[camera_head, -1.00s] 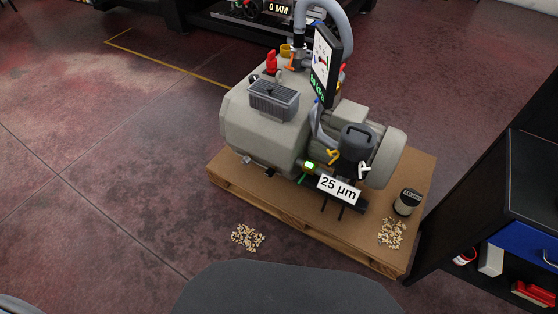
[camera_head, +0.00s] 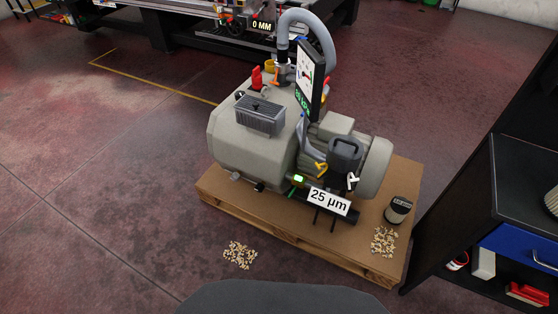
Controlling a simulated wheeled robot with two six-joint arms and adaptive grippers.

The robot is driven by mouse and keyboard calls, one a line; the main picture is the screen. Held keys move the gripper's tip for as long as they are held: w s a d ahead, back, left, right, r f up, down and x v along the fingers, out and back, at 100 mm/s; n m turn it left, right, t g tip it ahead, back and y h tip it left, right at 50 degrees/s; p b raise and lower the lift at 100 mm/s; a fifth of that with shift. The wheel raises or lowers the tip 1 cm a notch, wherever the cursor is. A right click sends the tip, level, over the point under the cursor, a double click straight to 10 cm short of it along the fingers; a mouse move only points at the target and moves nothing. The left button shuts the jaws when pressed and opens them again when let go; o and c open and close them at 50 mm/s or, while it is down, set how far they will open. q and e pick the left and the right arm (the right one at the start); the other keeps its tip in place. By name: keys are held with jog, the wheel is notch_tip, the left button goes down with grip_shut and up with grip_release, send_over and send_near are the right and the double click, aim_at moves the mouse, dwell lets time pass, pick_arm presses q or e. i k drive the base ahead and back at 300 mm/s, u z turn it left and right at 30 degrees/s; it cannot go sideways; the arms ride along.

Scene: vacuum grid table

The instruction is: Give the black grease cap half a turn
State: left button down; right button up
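A beige vacuum pump (camera_head: 235,140) stands on a wooden pallet (camera_head: 235,203). A black cup-shaped part with a handle (camera_head: 345,152) sits at the front right of the pump, above a white T-shaped handle (camera_head: 352,181) and a yellow one (camera_head: 321,169). A small canister with a dark lid (camera_head: 398,209) stands on the pallet's right end. I cannot tell which black part is the grease cap. Neither of my grippers is in view.
A gauge panel (camera_head: 309,80) and grey hose (camera_head: 308,24) rise from the pump. A "25 µm" sign (camera_head: 328,201) is at its front. Small pellets lie on the pallet (camera_head: 384,241) and floor (camera_head: 240,255). A dark cabinet (camera_head: 525,185) stands right; floor to the left is clear.

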aim_at(260, 187)
jog(key=z, duration=0.05)
jog(key=i, duration=0.95)
